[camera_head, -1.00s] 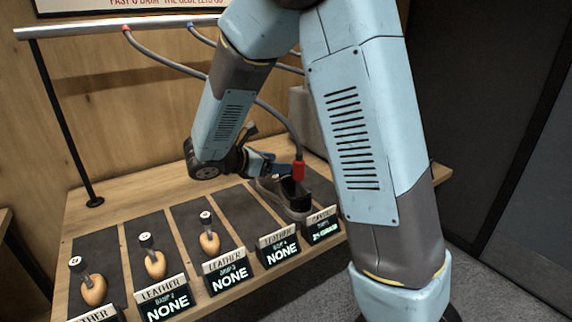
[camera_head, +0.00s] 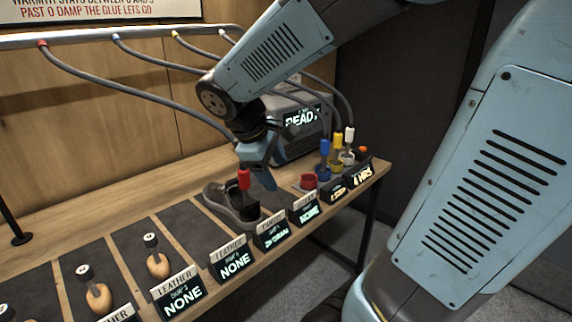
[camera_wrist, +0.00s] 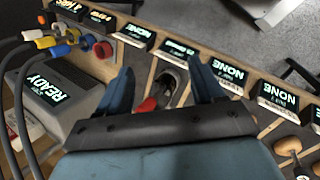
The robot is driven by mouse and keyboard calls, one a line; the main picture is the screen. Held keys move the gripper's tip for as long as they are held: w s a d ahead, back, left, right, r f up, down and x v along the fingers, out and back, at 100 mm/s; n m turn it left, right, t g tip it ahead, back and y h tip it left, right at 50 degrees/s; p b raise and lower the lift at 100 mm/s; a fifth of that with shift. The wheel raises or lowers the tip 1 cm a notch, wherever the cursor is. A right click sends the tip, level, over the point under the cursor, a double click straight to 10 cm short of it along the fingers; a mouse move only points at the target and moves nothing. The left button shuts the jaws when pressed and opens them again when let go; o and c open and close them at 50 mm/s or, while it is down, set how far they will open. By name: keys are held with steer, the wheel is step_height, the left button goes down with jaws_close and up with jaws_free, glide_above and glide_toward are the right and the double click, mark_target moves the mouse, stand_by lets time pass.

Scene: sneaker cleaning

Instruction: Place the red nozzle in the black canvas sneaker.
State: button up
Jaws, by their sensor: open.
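The red nozzle (camera_head: 244,180) stands upright at the opening of the dark canvas sneaker (camera_head: 222,195), its lower end hidden in or behind the shoe's collar. The sneaker sits on a dark mat behind a lit sign. My gripper (camera_head: 257,174) is open just above and around the nozzle's top, pointing down. In the wrist view my gripper (camera_wrist: 162,72) has its two fingers wide apart. The red nozzle (camera_wrist: 148,104) shows between them, near the left finger and apart from it. The sneaker (camera_wrist: 180,78) lies beyond, partly hidden by the gripper.
An empty red holder (camera_head: 308,182) stands right of the sneaker. Blue (camera_head: 324,150), yellow (camera_head: 338,143) and white (camera_head: 349,136) nozzles stand further right. A grey machine (camera_head: 296,135) reading READY is behind my gripper. Hoses hang from the rail (camera_head: 130,36). Signs line the front edge.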

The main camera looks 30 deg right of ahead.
steer(key=s+a+r+m+t+y, duration=0.1)
steer(key=s+r+m+t+y, duration=0.3)
steer(key=s+m, duration=0.4)
steer(key=shift+r+m+y, duration=0.3)
steer(key=shift+r+y, duration=0.1)
steer(key=shift+y, duration=0.1)
